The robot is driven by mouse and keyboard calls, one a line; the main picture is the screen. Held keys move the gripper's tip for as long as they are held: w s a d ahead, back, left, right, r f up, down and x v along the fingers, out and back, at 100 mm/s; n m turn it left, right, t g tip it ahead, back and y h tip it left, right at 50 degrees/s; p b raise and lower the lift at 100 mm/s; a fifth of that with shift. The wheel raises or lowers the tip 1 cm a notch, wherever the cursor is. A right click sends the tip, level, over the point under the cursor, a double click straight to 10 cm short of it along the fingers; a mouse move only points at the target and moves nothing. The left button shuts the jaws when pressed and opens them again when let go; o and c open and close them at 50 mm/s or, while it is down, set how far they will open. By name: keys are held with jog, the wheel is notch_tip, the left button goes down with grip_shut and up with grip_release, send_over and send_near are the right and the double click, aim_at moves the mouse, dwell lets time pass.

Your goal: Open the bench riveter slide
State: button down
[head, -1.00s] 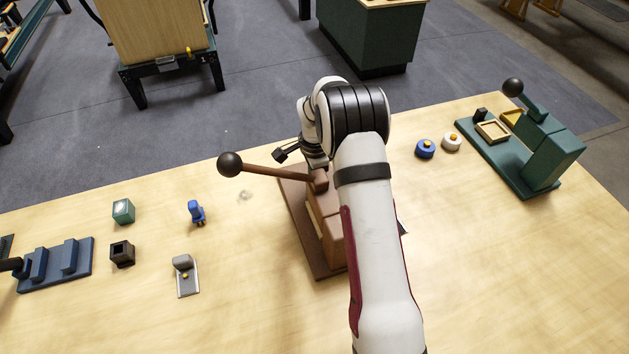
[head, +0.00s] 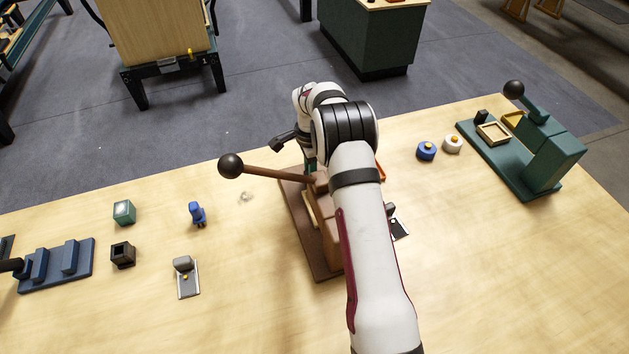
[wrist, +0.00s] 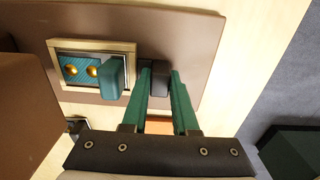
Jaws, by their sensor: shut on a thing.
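The bench riveter is a brown machine with a base plate (head: 300,240), a lever with a dark ball (head: 231,166), and a body mostly hidden behind my arm in the head view. In the wrist view, its slide is a wood-rimmed tray (wrist: 52,75) on the brown plate, with a teal panel and two gold dots inside. A teal block (wrist: 112,78) stands at the tray's right side. My gripper (wrist: 160,72) has its green fingers shut on a dark upright handle block (wrist: 159,84) just right of the tray. The fingers barely show in the head view.
A green machine (head: 555,155) with its own tray and lever stands at the right. Blue (head: 426,151) and white (head: 452,144) round pieces lie near it. Several small parts and a blue fixture (head: 60,262) are at the left. The table's far edge is close beyond my gripper.

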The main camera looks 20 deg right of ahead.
jog(key=shift+w, duration=0.6)
jog(key=c, duration=1)
grip_release()
jog(key=shift+o, duration=0.2)
